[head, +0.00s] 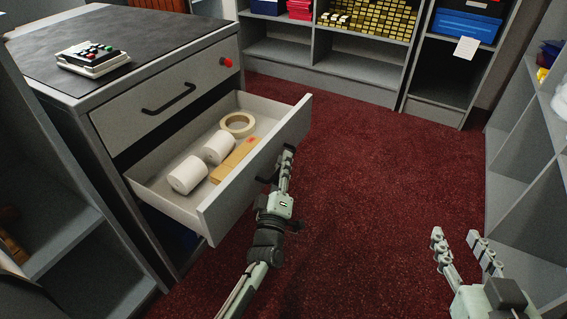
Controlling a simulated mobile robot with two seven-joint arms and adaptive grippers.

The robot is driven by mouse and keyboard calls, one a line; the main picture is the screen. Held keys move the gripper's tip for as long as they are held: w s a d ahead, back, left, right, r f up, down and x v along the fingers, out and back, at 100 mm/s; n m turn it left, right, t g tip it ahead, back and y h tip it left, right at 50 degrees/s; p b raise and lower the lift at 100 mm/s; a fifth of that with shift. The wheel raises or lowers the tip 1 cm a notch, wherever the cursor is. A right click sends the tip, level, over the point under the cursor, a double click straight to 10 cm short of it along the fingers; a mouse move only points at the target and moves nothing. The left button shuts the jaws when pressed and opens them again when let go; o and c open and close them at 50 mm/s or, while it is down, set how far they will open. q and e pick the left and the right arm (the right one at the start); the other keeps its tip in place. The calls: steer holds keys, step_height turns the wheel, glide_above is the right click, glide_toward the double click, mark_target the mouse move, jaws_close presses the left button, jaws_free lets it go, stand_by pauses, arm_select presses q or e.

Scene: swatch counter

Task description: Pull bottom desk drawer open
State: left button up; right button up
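The grey desk (150,95) stands at the left. Its lower drawer (262,158) is pulled well out and shows its inside: two white rolls (188,175), a tape ring (238,124) and a flat tan piece (232,160). The upper drawer (165,92) is shut, with a black bar handle and a red knob. My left gripper (285,165) is at the outer face of the lower drawer's front, by its dark handle (266,179), which is mostly hidden. Whether its fingers are closed around the handle is unclear. My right gripper (456,236) is open and empty above the carpet, apart from the desk.
A calculator-like device (92,58) lies on the desk top. Shelves with gold blocks (370,18) and a blue box (465,25) stand at the back. A grey shelf unit (525,180) borders the right, another (60,220) the left. The red carpet (370,150) between is clear.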

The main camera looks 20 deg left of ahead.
arm_select(q)
steer(key=v, duration=0.7)
steer(key=shift+s, duration=0.25)
steer(key=shift+d, duration=0.1)
steer(key=s+d+f+m+g+h+p, duration=0.3)
steer(key=s+f+m+g+h+p, duration=0.15)
steer(key=f+m+g+h, duration=0.5)
steer(key=s+a+m+g+y+p, duration=0.2)
steer(key=s+a+m+g, duration=0.1)
steer(key=s, duration=0.4)
steer(key=s+a+m+g+y+p, duration=0.2)
steer(key=s+a+m+g+y, duration=0.1)
steer(key=s, duration=0.5)
steer(key=shift+s+a+r+m+g+y, duration=0.2)
steer(key=shift+s+a+m+g+y, duration=0.2)
steer(key=shift+a+g, duration=0.3)
arm_select(e)
steer(key=s+d+f+g+h, duration=0.1)
steer(key=s+d+f+g, duration=0.2)
steer(key=f, duration=0.4)
steer(key=s+d+f+m+g+h, duration=0.1)
steer(key=s+d+f+g+h, duration=0.1)
steer(key=s+d+f+g, duration=0.2)
steer(key=s+d+f+g+h, duration=0.1)
steer(key=s+d+f+g, duration=0.3)
steer(key=d+f, duration=0.3)
step_height(320, 180, down, 4)
steer(key=shift+s+r+m+h, duration=0.15)
steer(key=shift+s+m+h, duration=0.15)
steer(key=shift+s+m, duration=0.15)
